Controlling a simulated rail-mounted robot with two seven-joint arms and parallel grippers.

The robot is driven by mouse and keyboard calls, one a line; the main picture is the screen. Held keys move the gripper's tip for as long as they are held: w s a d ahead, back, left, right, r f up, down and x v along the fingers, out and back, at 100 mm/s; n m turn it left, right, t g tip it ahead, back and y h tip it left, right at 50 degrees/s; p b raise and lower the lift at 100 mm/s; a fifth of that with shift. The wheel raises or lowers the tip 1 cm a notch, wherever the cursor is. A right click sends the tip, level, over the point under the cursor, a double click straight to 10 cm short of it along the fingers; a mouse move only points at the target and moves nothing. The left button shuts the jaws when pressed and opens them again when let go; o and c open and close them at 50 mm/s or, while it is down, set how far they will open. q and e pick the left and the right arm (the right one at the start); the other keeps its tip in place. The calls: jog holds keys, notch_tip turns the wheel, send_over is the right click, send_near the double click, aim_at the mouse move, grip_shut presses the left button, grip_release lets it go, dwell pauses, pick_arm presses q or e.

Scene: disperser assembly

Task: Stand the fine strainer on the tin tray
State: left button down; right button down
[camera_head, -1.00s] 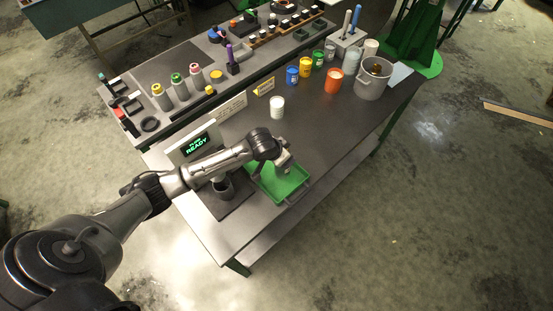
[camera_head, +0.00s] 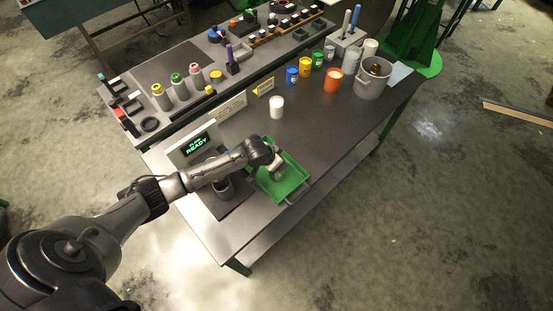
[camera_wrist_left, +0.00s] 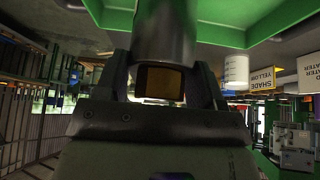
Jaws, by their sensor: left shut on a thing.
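My left gripper (camera_head: 274,166) is over the green tray (camera_head: 292,192) on the bench. In the left wrist view the gripper (camera_wrist_left: 160,82) is shut on a grey metal cylinder, which I take for the fine strainer (camera_wrist_left: 165,35). It points toward the green tray (camera_wrist_left: 245,20). In the head view the gripper mostly hides the strainer, and only a small pale part shows under it. I cannot tell whether it touches the tray floor. My right gripper is not in view.
A white cup (camera_head: 277,107) stands behind the tray. A dark cup (camera_head: 223,188) stands on a dark mat left of it, by a lit READY display (camera_head: 196,146). Colored pots and a grey bucket (camera_head: 372,80) stand farther back. The bench right of the white cup is clear.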

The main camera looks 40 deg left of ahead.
pick_arm(q)
jog(key=c, duration=0.7)
grip_release()
jog(key=shift+f, duration=0.2)
jog(key=o, duration=0.5)
jog(key=shift+r, duration=0.15)
jog(key=shift+v, duration=2.05)
